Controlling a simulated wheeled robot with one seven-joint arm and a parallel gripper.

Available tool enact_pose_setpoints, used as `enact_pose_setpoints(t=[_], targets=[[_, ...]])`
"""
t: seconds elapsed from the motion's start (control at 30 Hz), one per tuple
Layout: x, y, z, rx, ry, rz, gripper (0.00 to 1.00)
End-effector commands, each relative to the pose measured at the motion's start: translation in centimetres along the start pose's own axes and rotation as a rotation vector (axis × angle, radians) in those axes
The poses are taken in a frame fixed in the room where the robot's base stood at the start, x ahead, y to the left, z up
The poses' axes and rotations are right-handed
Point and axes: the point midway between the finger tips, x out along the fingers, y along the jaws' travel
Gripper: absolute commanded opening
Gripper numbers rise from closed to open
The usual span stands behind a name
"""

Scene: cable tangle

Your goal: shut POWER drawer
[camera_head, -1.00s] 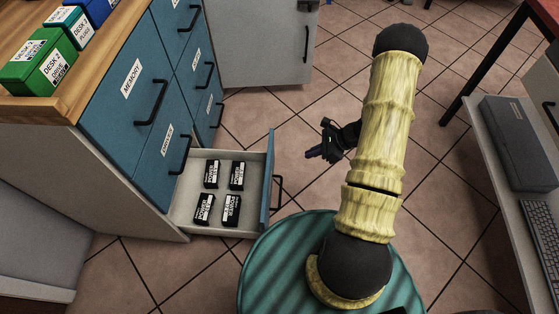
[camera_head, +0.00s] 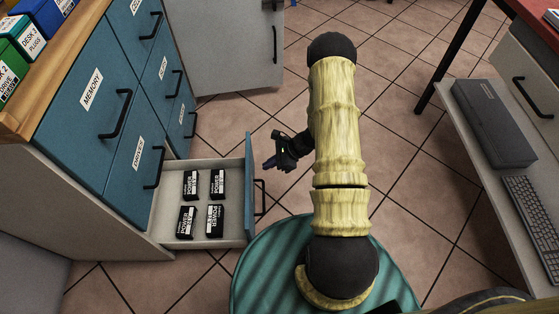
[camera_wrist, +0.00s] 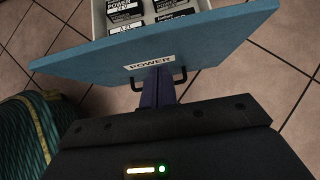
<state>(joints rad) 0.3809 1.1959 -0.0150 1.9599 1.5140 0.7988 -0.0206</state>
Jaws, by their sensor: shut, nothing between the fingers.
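The POWER drawer (camera_head: 249,190) is pulled out at the bottom of the blue cabinet, with several black labelled boxes (camera_head: 203,200) inside. Its blue front with the POWER label (camera_wrist: 151,62) and dark bar handle shows in the wrist view. My gripper (camera_head: 268,163) is outside the drawer front, near the handle (camera_head: 260,197), in the head view. In the wrist view my gripper (camera_wrist: 158,72) is shut and empty, its fingertips over or against the front at the handle. I cannot tell if they touch.
The MEMORY drawer (camera_head: 85,98) and the other upper drawers are closed. Coloured boxes (camera_head: 22,37) stand on the wooden top. A shelf with a keyboard (camera_head: 532,210) is at the right. Tiled floor (camera_head: 410,150) is open between.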

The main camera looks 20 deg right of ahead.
Motion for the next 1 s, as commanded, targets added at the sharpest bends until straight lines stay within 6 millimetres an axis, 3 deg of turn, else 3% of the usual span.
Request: enact_pose_setpoints(t=[0.1, 0.27, 1.0], targets=[[1.6, 0.0, 1.4, -0.005, 0.0, 0.001, 0.0], [2.7, 0.0, 2.6, -0.004, 0.0, 0.001, 0.0], [3.1, -0.4, 3.2, 0.013, 0.0, -0.015, 0.0]])
